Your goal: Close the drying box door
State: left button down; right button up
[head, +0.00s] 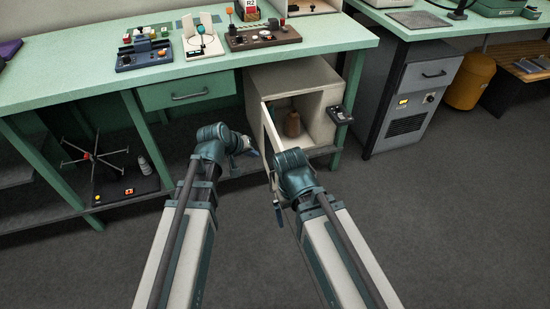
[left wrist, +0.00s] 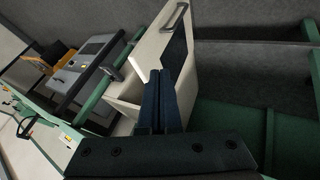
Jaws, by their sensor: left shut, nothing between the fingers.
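The drying box (head: 318,80) is a cream cabinet under the green bench. Its door (head: 267,125) stands open, swung out toward me from the box's left side. In the left wrist view the door (left wrist: 150,42) shows a dark panel and a grey handle (left wrist: 178,16). My left gripper (head: 252,152) is shut and empty, beside the door on its left. In the left wrist view its dark fingertips (left wrist: 165,78) overlap the door; I cannot tell whether they touch. My right gripper (head: 279,217) hangs below its wrist near the door's lower front, its fingers too small to read.
A brown bottle (head: 292,124) stands inside the box. A small dark control unit (head: 340,115) sticks out at the box's right. A green drawer (head: 187,91) is left of the box. A grey cabinet (head: 405,100) stands to the right. The floor in front is clear.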

pick_arm(q)
jog(key=w+d+f+b, duration=0.6)
jog(key=d+f+b, duration=0.1)
jog(key=f+b, duration=0.1)
jog(key=shift+d, duration=0.2)
dwell(0.3)
